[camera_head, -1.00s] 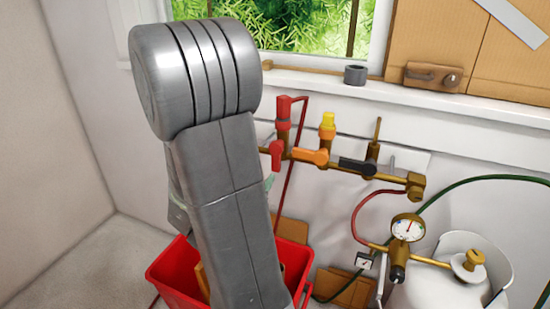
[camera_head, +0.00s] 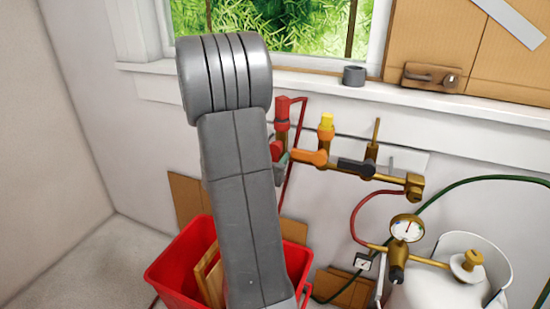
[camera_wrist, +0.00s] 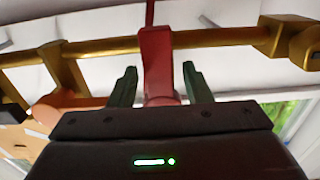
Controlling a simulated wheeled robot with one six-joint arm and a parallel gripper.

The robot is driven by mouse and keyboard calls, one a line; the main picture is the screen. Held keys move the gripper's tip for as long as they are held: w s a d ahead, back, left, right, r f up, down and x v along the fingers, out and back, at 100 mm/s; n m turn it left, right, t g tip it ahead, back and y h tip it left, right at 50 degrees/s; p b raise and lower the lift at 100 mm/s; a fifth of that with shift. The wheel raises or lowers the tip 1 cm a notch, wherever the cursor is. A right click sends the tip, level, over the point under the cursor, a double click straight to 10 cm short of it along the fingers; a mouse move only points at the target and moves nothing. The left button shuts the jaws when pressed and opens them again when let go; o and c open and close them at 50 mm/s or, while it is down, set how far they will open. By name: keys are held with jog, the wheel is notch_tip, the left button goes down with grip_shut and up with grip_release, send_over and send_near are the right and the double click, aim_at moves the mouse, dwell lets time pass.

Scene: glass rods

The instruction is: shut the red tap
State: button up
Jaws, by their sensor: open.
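The red tap (camera_head: 277,149) is the leftmost tap on a brass pipe (camera_head: 390,178) on the wall. My arm partly hides it in the head view. In the wrist view its red lever (camera_wrist: 157,50) stands across the pipe. My gripper (camera_wrist: 159,68) is open, with one green finger on each side of the lever and a gap visible on both sides. In the head view most of the gripper is hidden behind my arm.
An orange lever (camera_head: 309,157) and a black lever (camera_head: 356,167) lie along the same pipe to the right. A red crate (camera_head: 179,261) stands below. A white gas cylinder (camera_head: 432,287) with a gauge (camera_head: 406,228) stands at lower right.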

jog(key=shift+c, duration=0.3)
grip_shut()
jog(key=shift+f, duration=0.1)
jog(key=m+b, duration=0.1)
jog(key=b, duration=0.1)
jog(key=m+b, duration=0.2)
jog(key=shift+w+a+m, duration=0.15)
jog(key=shift+a+m, duration=0.15)
jog(key=shift+a, duration=0.1)
jog(key=shift+w+a+r+m+b, duration=0.1)
jog(key=shift+a+r+m+b, duration=0.3)
jog(key=shift+m+b, duration=1.6)
jog(key=shift+w+a+r+m+b, duration=0.2)
jog(key=shift+r+m+b, duration=0.65)
jog(key=shift+m, duration=1.95)
jog(key=shift+w+a+r+m+b, duration=0.15)
jog(key=shift+a+m+b, duration=0.15)
jog(key=shift+m+b, duration=1.8)
jog(key=shift+s+m, duration=0.1)
jog(key=shift+m, duration=0.4)
